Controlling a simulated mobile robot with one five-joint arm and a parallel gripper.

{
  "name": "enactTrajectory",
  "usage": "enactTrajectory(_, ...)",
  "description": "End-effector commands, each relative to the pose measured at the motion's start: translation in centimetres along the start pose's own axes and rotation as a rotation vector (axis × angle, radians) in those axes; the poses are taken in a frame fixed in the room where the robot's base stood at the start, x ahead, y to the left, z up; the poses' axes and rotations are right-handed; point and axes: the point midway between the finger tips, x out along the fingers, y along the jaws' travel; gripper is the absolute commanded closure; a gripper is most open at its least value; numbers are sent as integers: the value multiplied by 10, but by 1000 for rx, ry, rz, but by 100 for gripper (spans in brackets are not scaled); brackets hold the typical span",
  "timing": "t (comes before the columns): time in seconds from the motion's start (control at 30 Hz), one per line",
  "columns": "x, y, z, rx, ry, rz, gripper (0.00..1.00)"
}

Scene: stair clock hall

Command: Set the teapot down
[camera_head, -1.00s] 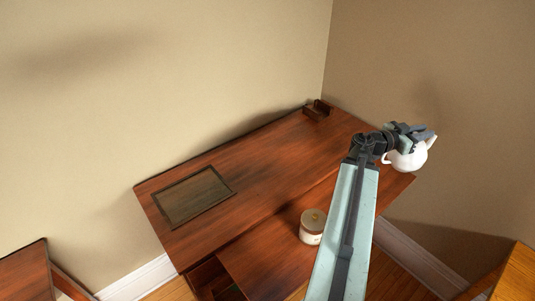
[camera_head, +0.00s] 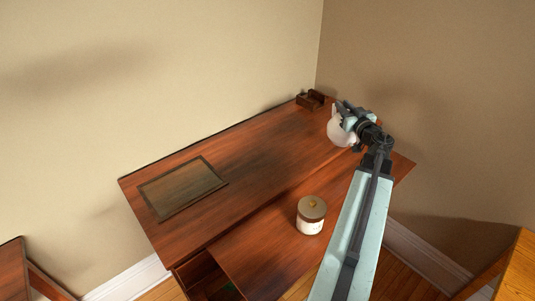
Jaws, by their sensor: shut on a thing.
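The white teapot (camera_head: 338,132) is at the right end of the wooden desk (camera_head: 262,150), near the back right corner. My gripper (camera_head: 350,122) is shut on it, and the gripper and wrist hide its right side. The teapot shows over the desktop. I cannot tell whether its base touches the wood or hangs a little above it.
A dark framed panel (camera_head: 182,188) lies on the left of the desktop. A small dark wooden holder (camera_head: 311,99) stands at the back corner, close behind the teapot. A lidded white jar (camera_head: 311,215) stands on the lower front surface. The middle of the desktop is clear.

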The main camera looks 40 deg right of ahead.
Motion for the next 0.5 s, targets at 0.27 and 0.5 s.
enactTrajectory(0.27,-23,-68,26,1,2,-412,100)
enactTrajectory(0.5,-26,-79,26,0,3,-471,100)
